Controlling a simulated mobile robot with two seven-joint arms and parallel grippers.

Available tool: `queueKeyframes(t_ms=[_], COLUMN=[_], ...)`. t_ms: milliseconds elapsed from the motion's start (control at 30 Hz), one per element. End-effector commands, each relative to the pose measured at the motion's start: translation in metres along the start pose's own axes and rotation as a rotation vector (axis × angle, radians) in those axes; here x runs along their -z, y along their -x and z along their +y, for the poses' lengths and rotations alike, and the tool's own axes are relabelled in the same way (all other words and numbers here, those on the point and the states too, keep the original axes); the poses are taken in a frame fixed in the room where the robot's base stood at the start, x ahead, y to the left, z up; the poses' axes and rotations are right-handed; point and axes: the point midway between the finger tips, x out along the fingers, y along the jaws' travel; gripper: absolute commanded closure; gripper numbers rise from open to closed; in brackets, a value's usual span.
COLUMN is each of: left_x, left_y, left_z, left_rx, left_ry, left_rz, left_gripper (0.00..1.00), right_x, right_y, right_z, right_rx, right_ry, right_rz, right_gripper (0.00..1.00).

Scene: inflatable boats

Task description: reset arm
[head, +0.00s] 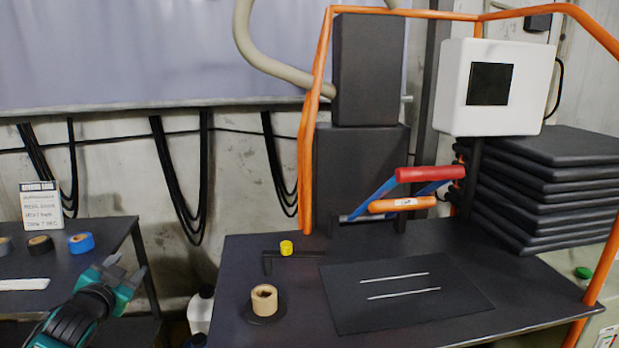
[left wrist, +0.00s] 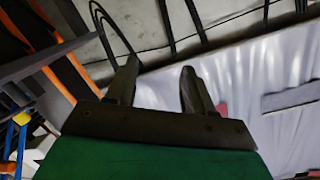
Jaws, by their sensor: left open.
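My left gripper (head: 126,270) shows at the lower left of the head view, teal and dark, in the air in front of the left table's right edge. In the left wrist view its two dark fingers (left wrist: 157,90) stand apart with nothing between them. My right gripper is in neither view.
Behind is an orange-framed machine (head: 317,90). The left table (head: 100,238) holds several tape rolls, one blue (head: 81,243), and a sign (head: 41,205).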

Motion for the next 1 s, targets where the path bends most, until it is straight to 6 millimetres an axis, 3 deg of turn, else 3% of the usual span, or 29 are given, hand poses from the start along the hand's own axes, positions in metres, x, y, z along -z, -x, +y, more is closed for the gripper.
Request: queueKeyframes(t_ms=[33,100,167,300,500,600,733,800,1000], left_x=[-0.018,-0.038,-0.053,-0.085,-0.109,-0.113,-0.114,-0.102,-0.103], left_y=[0.015,0.037,0.061,0.128,0.227,0.267,0.301,0.298,0.298], left_z=[0.037,0.080,0.116,0.194,0.268,0.288,0.301,0.292,0.293], left_rx=[-0.053,-0.117,-0.170,-0.285,-0.393,-0.421,-0.438,-0.436,-0.436], left_ry=[0.022,0.053,0.085,0.177,0.319,0.378,0.431,0.424,0.423], left_rz=[-0.023,-0.050,-0.076,-0.148,-0.259,-0.309,-0.352,-0.345,-0.346], left_gripper=[0.47,0.47,0.47,0.47,0.47,0.47,0.47,0.47,0.47], right_x=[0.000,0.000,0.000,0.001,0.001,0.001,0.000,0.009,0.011], right_y=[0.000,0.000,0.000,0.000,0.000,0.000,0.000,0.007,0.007], right_z=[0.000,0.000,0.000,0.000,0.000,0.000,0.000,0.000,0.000], right_rx=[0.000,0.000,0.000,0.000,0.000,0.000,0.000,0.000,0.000], right_ry=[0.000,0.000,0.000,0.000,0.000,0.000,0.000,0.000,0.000], right_rz=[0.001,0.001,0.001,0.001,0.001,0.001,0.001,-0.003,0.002], right_gripper=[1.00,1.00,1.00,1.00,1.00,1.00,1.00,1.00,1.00])
